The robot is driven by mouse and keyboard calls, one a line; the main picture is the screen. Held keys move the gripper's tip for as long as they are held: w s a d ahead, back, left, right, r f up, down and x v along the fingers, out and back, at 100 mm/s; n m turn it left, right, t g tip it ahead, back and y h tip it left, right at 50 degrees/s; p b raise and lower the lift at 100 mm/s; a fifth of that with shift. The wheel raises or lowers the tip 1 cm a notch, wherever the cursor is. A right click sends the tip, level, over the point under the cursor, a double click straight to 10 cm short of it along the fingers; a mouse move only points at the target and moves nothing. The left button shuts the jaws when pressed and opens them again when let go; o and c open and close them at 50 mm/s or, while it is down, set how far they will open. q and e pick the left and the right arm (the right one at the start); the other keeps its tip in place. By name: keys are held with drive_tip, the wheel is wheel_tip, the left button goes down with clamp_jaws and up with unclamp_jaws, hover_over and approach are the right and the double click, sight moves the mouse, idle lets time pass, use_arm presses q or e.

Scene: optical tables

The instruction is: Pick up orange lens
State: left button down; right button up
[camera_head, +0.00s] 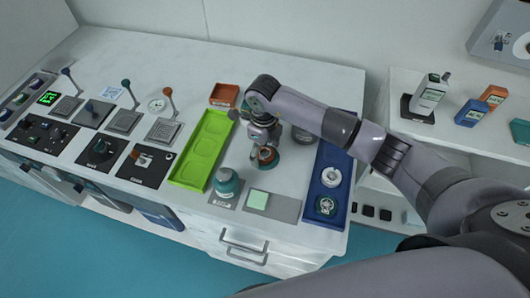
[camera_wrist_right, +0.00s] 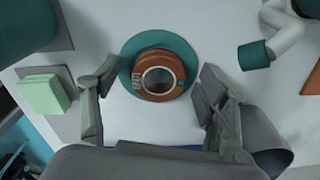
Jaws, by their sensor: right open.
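The orange lens (camera_wrist_right: 158,75) is a short ring with a dark round opening. It sits on a round teal base (camera_wrist_right: 128,70) on the white table. In the head view the orange lens (camera_head: 266,155) shows just below my right gripper (camera_head: 262,140), which partly covers it. In the right wrist view my right gripper (camera_wrist_right: 150,105) is open, one finger on each side of the lens and apart from it. Nothing is between the fingers that they touch. My left gripper does not show.
A green tray (camera_head: 190,172) lies left of the lens and a blue tray (camera_head: 314,205) right of it. A teal round container (camera_head: 227,183) and a grey plate with a pale green square (camera_head: 258,200) stand in front. An orange box (camera_head: 224,95) is behind.

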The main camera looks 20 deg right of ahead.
drive_tip(key=c, duration=1.3)
drive_tip(key=shift+o, duration=0.2)
drive_tip(key=shift+r, duration=0.15)
